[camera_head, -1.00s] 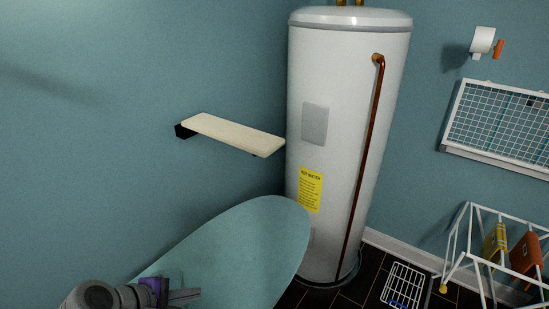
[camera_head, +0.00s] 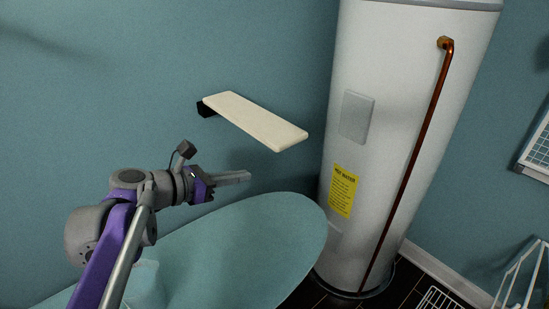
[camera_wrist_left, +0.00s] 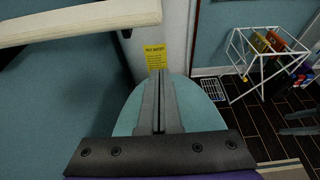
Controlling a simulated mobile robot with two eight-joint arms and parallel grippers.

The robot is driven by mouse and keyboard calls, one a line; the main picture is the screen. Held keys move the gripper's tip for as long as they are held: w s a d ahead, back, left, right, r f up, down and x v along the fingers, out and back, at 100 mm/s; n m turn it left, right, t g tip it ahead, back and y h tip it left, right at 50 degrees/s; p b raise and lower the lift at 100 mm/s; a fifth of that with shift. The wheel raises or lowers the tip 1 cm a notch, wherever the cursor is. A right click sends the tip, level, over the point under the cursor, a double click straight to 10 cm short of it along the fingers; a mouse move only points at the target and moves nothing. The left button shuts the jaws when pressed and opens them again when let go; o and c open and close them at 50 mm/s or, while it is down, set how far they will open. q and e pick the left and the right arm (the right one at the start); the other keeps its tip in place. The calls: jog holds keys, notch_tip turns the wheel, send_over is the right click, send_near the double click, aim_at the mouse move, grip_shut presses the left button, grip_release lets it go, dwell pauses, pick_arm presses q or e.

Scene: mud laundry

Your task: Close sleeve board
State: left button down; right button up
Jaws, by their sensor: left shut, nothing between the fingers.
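The sleeve board (camera_head: 256,119) is a narrow cream board that sticks out from the teal wall on a black bracket (camera_head: 206,109). It lies flat, folded out, with its free end toward the water heater. In the left wrist view the board (camera_wrist_left: 75,23) crosses the upper left, above and left of the fingers. My left gripper (camera_head: 248,177) is shut and empty, below the board and apart from it, pointing right. Its closed fingers also show in the left wrist view (camera_wrist_left: 159,80). My right gripper is not in view.
A teal ironing board (camera_head: 255,240) spreads below my left gripper. A tall white water heater (camera_head: 390,110) with a copper pipe (camera_head: 418,150) stands to the right of the sleeve board. A white wire rack (camera_wrist_left: 262,62) stands on the dark floor farther right.

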pick_arm(q)
jog(key=w+d, duration=0.6)
jog(key=shift+w+d+r, duration=0.2)
jog(key=shift+w+r, duration=0.05)
jog(key=shift+r, duration=0.15)
dwell(0.3)
